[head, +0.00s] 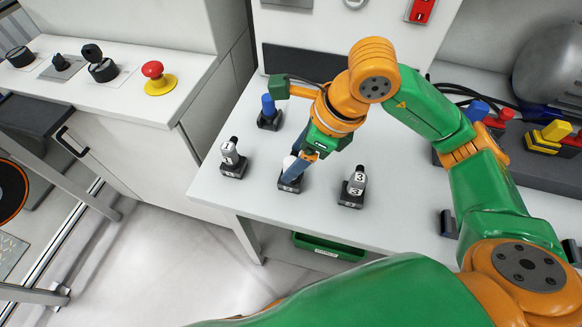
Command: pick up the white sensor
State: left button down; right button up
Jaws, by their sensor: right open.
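The white sensor (288,162) stands in a small black base (290,186) near the front edge of the white table. Only its upper part shows; my gripper covers the rest. My right gripper (294,171) reaches down at a slant from the upper right, with its blue-grey fingers at the sensor. The jaws are open. I cannot tell whether the fingers touch the sensor. My left gripper is not in view.
A grey sensor marked 1 (230,153) stands to the left and one marked 3 (356,181) to the right, each in a black base. A blue-topped piece (268,106) stands behind. A side counter holds a red emergency button (153,70). A green bin (328,246) is below the table.

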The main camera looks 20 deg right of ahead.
jog(key=shift+x, duration=1.2)
grip_shut()
jog(key=shift+w, duration=0.1)
jog(key=shift+r, duration=0.2)
notch_tip(320, 180, up, 3)
jog(key=shift+f+b, duration=0.2)
jog(key=shift+b, duration=0.55)
jog(key=s+d+r, duration=0.3)
jog(key=s+r, duration=0.7)
jog(key=s, duration=0.3)
jog(key=shift+s+d+b, duration=0.3)
jog(key=shift+b, duration=0.15)
